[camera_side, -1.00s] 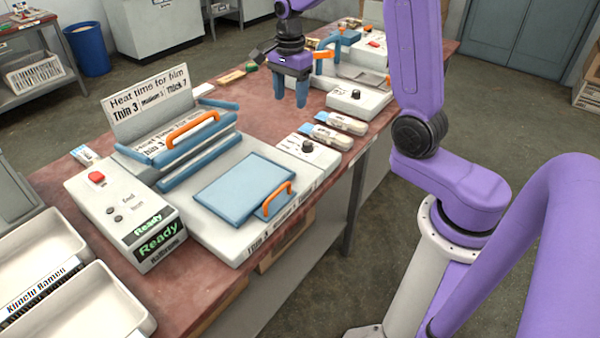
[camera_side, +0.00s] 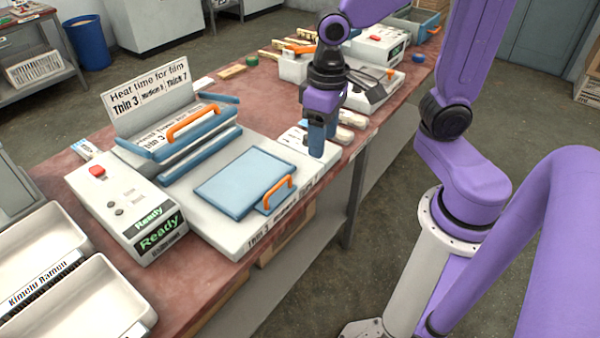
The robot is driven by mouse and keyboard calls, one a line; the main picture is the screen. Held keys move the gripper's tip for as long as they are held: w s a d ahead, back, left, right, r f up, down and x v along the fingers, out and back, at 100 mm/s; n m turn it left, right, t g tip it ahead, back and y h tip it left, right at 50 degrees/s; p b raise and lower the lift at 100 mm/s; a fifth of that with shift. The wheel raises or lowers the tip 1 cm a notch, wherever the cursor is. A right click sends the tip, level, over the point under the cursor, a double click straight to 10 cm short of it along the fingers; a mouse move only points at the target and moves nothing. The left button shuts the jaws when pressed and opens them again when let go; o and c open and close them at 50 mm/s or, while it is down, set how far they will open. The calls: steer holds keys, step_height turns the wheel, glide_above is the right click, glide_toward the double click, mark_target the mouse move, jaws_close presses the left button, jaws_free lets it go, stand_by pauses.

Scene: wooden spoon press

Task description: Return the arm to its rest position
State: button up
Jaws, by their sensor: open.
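My gripper (camera_side: 317,140), with blue fingers, points down at the end of my purple arm. It hangs over the front edge of the red-brown worktable (camera_side: 205,290), to the right of the near press. Its jaws are open, and I see nothing held between them. From this angle the fingers overlap, so the gap between them is hard to see.
The near press (camera_side: 190,190) has a blue plate with an orange handle (camera_side: 275,195) and a green "Ready" display (camera_side: 158,232). A sign (camera_side: 150,95) stands behind it. White trays (camera_side: 85,305) are at lower left. A second machine (camera_side: 380,45) stands at the far end. The floor at right is open.

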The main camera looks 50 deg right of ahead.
steer(key=s+d+n, duration=0.1)
steer(key=s+n, duration=0.9)
steer(key=s, duration=0.1)
steer(key=shift+s+f, duration=0.35)
